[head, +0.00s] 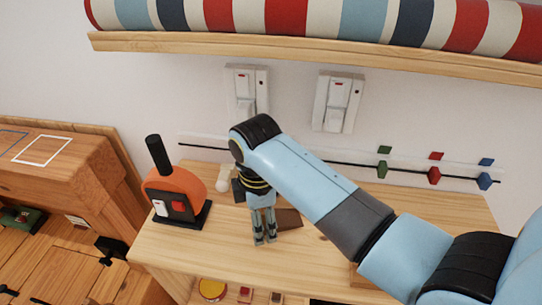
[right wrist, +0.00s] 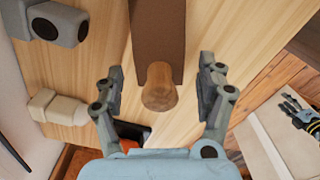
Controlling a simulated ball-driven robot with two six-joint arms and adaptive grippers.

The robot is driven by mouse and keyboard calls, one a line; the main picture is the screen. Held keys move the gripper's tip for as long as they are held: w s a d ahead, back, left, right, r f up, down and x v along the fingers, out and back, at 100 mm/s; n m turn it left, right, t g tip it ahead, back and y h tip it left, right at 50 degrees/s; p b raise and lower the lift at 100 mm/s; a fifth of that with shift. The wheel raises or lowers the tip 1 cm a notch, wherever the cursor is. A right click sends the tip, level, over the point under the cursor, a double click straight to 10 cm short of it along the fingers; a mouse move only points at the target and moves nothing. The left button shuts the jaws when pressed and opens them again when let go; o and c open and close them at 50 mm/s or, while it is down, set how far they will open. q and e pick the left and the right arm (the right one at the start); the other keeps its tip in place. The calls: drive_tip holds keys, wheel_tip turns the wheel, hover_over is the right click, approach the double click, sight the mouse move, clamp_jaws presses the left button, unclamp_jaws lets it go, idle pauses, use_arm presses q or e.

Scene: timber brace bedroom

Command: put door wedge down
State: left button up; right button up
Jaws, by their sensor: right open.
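A dark brown, flat piece that looks like the door wedge (head: 288,219) lies on the light wooden tabletop, just right of my right gripper (head: 265,240). In the right wrist view the brown piece (right wrist: 158,35) runs away from between the fingers, with a round wooden knob (right wrist: 160,90) at its near end. My right gripper (right wrist: 160,92) is open, pointing down, with a finger on each side of the knob and a gap on both sides. Part of a dark gripper-like hand, probably my left gripper (right wrist: 300,112), shows at the right edge of the wrist view; its jaws are unclear.
An orange device with a black handle (head: 174,190) stands left on the tabletop (head: 345,250). A beige piece (head: 223,179) and a dark grey block (head: 238,190) are beside the gripper. A rail with coloured markers (head: 434,176) runs behind; a wooden shelf (head: 300,48) overhangs the back.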

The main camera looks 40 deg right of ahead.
drive_tip(key=c, duration=1.5)
drive_tip(key=shift+o, duration=0.2)
